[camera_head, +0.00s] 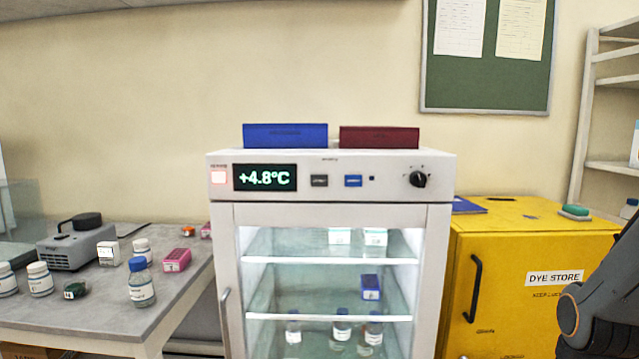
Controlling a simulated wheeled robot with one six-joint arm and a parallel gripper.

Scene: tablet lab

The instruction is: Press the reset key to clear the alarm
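A white glass-door fridge (432,230) stands in the middle, with a control panel along its top front. Right of the display are a dark grey key (319,181) and a blue key (353,181). Their labels are too small to read, so I cannot tell which is the reset key. A small dark square and a black rotary knob (418,179) are further right. Part of my arm shows at the lower right, apart from the panel; my gripper is not in view.
Blue (285,136) and dark red (379,137) boxes lie on the fridge top. A grey bench (185,272) with bottles and a device stands left. A yellow dye store cabinet (520,250) stands right. Nothing blocks the panel's front in this view.

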